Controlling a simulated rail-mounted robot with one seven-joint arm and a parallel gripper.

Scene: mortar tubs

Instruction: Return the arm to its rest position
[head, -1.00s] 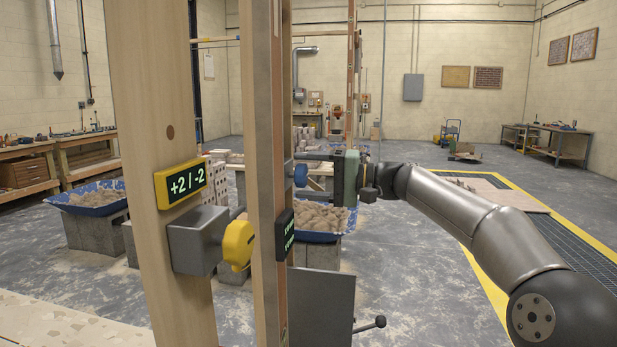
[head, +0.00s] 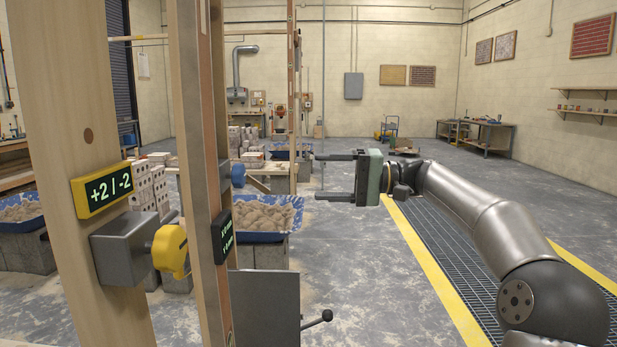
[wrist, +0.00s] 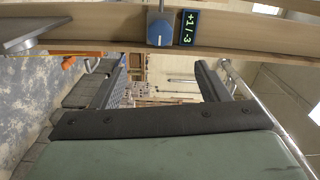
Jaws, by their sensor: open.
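My gripper (head: 335,177) is open and empty in the head view, its two dark fingers pointing left, one above the other, with a wide gap. My arm reaches in from the lower right. The fingertips are apart from the wooden posts. In the wrist view my gripper (wrist: 162,88) shows its two dark fingers spread, with nothing between them. Beyond them a wooden beam crosses, bearing a blue knob (wrist: 160,28) and a "+1/-3" display (wrist: 188,28).
Near wooden posts (head: 75,150) stand at left, with a "+2/-2" display (head: 102,189) and a yellow knob (head: 171,250). Blue tubs of mortar (head: 270,237) stand on blocks behind. A floor grate (head: 440,260) with yellow borders lies under my arm. Open floor lies around it.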

